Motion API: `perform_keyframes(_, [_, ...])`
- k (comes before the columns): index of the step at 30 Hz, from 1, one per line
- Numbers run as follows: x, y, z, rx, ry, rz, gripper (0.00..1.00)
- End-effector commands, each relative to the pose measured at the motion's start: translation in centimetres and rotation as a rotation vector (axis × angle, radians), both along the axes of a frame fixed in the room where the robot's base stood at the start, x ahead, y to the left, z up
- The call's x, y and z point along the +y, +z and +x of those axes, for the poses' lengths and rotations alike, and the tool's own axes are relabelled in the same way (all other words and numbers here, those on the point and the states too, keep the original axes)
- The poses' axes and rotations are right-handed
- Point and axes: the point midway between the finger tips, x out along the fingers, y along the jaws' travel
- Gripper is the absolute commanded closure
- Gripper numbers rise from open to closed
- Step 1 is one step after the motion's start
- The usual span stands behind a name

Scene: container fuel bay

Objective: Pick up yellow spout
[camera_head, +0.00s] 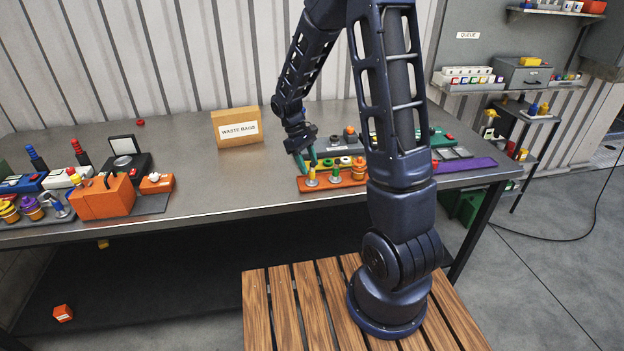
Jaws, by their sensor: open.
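A small yellow spout (312,178) stands upright at the left end of a long orange rack (347,182) on the metal workbench. My gripper (306,163) points down with its teal fingers apart, just above and slightly left of the yellow spout. Nothing shows between the fingers. I cannot tell from this view whether a fingertip touches the spout. Other small pieces, with green and yellow parts, stand to the right in the same rack. My own arm hides part of the rack's right side.
A cardboard box labelled "WASTE RAGS" (237,128) stands behind and left of the rack. An orange machine (104,197) and small coloured parts fill the bench's left end. A purple strip (466,165) lies at the right. The bench middle (205,170) is clear.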

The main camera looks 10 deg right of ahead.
Motion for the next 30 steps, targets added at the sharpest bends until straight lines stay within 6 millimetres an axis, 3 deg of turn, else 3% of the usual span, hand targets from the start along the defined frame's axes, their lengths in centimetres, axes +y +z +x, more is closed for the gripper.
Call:
perform_keyframes(13, [-1.6,-4.4,-1.0,0.001,0.000,0.000,0.52])
perform_keyframes(23, [-1.7,-4.9,-1.1,-0.001,0.000,0.001,0.52])
perform_keyframes(30, [-1.7,-4.9,-1.1,-0.001,-0.001,0.000,0.99])
